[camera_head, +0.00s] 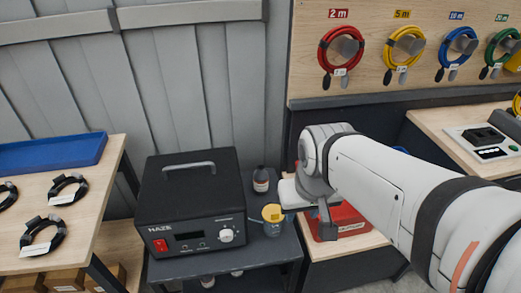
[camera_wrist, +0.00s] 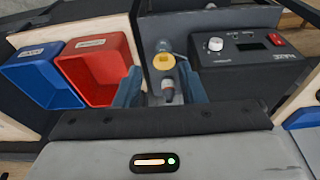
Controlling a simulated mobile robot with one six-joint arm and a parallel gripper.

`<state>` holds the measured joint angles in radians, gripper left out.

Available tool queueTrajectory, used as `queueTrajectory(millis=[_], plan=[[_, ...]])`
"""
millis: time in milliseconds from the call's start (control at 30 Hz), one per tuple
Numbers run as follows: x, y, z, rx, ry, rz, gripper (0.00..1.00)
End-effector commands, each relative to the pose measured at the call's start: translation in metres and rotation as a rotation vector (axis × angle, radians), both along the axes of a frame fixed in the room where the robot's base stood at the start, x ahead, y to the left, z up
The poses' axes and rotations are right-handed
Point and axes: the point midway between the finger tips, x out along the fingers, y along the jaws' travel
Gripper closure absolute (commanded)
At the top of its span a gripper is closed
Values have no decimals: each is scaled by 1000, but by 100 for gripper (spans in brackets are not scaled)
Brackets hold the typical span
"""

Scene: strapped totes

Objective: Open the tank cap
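The black HAZE fog machine (camera_head: 192,203) stands on a dark cart, with a handle on top and a red switch and white knob in front. It is also in the wrist view (camera_wrist: 242,60), upside down. I cannot make out a tank cap for certain. In the wrist view the yellow top (camera_wrist: 164,61) and a small bottle (camera_wrist: 168,87) show between the fingers. My gripper (camera_wrist: 161,88) is open and apparently empty; the head view shows it right of the container.
A red bin (camera_head: 350,220) stands right of the cart, and a blue bin (camera_wrist: 45,73) beside it. Cable coils (camera_head: 66,187) and a blue tray (camera_head: 50,154) lie on the left bench. Coloured coils (camera_head: 340,50) hang on the back board.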

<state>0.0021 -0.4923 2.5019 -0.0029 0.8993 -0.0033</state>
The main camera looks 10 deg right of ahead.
Motion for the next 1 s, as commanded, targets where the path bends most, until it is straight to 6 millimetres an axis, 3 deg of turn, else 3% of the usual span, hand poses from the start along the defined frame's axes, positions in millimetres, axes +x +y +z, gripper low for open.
queueTrajectory(millis=[200,367,433,567,800,1000], plan=[[0,0,0,0,0,0,64],[6,0,-5,0,7,0,51],[15,0,-13,0,20,0,51],[49,-13,-39,2,60,7,51],[134,-12,-114,3,149,4,51],[185,-11,-175,2,206,3,51]])
